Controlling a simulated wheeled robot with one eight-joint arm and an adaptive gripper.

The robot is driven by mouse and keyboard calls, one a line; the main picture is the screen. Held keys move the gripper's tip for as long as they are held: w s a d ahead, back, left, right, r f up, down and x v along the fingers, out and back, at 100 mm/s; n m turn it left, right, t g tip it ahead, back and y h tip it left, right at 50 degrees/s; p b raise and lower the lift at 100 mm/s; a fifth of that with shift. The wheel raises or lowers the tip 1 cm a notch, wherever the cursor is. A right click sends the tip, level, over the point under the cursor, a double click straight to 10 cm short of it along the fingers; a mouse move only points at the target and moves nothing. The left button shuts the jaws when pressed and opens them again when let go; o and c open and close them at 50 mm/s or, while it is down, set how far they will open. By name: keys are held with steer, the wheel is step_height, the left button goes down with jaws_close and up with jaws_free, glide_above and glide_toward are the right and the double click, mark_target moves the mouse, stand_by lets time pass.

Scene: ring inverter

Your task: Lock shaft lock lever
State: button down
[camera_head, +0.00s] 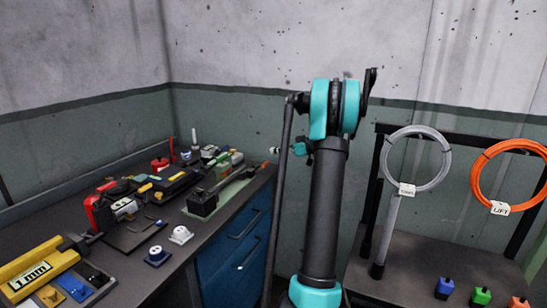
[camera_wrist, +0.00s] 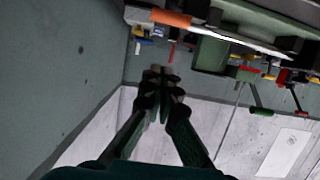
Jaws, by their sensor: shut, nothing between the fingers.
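In the head view a long dark machine (camera_head: 204,200) lies along the bench's right edge, with a thin bar ending in an orange-red tip (camera_head: 265,164). I cannot tell for sure which part is the shaft lock lever. In the wrist view a grey fixture with an orange end piece (camera_wrist: 171,18) and a green block (camera_wrist: 210,52) hangs across the top of the picture, to the right of and above my fingertips. My gripper (camera_wrist: 160,80) is shut and empty, its fingertips apart from the fixture in the picture. In the head view my gripper is small and mostly hidden by my arm.
The bench (camera_head: 160,235) carries a red and black tool (camera_head: 101,211), a yellow box marked 1mm (camera_head: 38,270) and small parts. Blue drawers (camera_head: 235,245) sit below. On the right a rack holds a grey coil (camera_head: 415,185) and an orange coil (camera_head: 478,190), above coloured blocks (camera_head: 445,287).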

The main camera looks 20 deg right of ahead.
steer(key=v, duration=0.6)
steer(key=shift+s+d+r, duration=0.2)
steer(key=shift+s+r, duration=0.05)
